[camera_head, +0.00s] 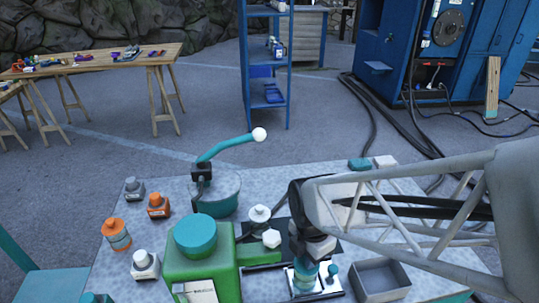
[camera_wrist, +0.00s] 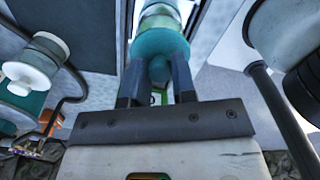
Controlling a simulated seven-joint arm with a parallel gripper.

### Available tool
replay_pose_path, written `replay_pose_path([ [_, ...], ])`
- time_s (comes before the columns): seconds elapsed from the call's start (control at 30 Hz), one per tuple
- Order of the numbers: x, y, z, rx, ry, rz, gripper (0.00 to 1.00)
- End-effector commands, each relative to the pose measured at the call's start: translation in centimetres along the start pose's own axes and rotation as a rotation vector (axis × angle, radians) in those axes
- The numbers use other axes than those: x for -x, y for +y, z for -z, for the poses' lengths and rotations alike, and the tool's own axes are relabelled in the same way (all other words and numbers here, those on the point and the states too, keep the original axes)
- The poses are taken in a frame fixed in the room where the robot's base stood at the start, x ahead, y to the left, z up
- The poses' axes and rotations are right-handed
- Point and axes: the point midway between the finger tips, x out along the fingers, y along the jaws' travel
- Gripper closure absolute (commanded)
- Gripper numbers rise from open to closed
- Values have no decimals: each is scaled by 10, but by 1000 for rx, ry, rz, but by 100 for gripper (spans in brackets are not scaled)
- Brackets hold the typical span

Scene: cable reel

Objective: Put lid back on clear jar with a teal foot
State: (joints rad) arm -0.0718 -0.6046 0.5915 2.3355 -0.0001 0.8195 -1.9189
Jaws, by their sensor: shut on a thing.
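My gripper (camera_wrist: 157,85) is shut on the knob of a teal lid (camera_wrist: 160,43), with one dark finger on each side of the knob. The clear jar (camera_wrist: 163,12) shows just beyond the lid in the wrist view, in line with it. In the head view, my gripper (camera_head: 311,255) points down over the jar (camera_head: 303,283) at the front of the table. The lid and jar look very close or touching there. I cannot tell whether the lid is seated. The jar's foot is not clearly visible.
A grey open tray (camera_head: 380,280) stands right of the jar. A green machine with a teal round top (camera_head: 195,235) stands left. White knobs (camera_head: 271,238) and a small teal-topped piece (camera_head: 332,270) are close by. Several small bottles line the table's left side.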

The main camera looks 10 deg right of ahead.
Motion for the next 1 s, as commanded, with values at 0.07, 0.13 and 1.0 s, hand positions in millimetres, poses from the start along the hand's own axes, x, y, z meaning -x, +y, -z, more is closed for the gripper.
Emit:
replay_pose_path([
  [0.07,0,0,0,0,0,0,97],
  [0.13,0,0,0,0,0,0,72],
  [1.0,1,0,0,0,0,0,20],
])
